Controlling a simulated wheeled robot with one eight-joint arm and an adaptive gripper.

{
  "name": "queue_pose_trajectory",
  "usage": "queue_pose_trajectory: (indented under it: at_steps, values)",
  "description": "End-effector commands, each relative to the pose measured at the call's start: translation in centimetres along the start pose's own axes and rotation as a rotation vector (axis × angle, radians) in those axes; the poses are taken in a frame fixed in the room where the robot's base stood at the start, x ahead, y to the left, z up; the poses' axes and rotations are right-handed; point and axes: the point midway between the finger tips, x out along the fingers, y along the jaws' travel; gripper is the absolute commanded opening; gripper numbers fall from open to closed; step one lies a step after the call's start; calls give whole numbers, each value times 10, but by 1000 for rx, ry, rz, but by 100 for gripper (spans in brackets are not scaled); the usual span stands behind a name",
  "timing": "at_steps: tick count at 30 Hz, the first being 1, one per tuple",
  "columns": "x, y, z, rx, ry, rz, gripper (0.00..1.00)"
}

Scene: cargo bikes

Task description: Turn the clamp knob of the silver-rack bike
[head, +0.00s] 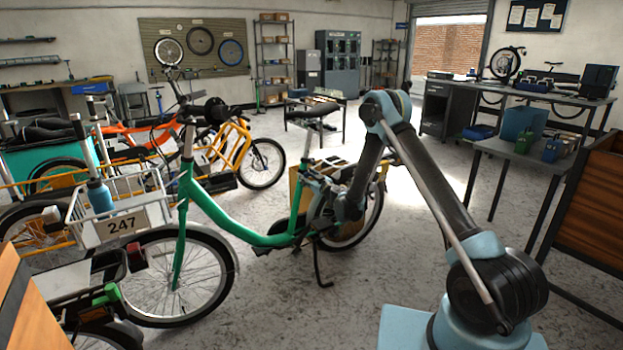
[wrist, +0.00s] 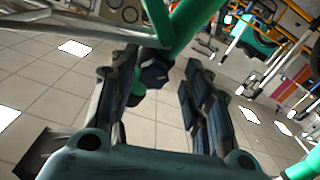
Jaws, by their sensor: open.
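A green step-through bike (head: 240,228) with a white front basket stands in the middle of the head view on its kickstand. My gripper (head: 322,200) is at its rear, beside the seat tube below the saddle, and its fingers are hard to make out there. In the wrist view my gripper (wrist: 152,95) is open, with one dark finger on each side. A dark faceted knob (wrist: 154,73) on the green frame (wrist: 178,25) shows between the fingers, towards their far ends. I cannot tell whether they touch it. Silver-grey tubes (wrist: 75,22), perhaps the rack, cross the upper left.
An orange and yellow cargo bike (head: 233,143) stands behind the green bike. Another bike with a teal box (head: 40,165) is at the left. A workbench (head: 520,90) and a wooden box (head: 590,205) stand at the right. The floor between the green bike and the bench is clear.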

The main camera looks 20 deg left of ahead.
Motion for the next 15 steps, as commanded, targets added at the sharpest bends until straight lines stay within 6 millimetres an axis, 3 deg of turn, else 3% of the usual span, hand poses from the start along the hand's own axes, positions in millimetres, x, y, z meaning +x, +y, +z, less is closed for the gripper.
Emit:
queue_pose_trajectory:
  at_steps: [9, 11, 15]
  values:
    - [-3, 14, 3, 0, -3, 14, 44]
    - [-4, 15, 3, 0, -3, 15, 33]
    - [-4, 17, 3, 0, -3, 17, 1]
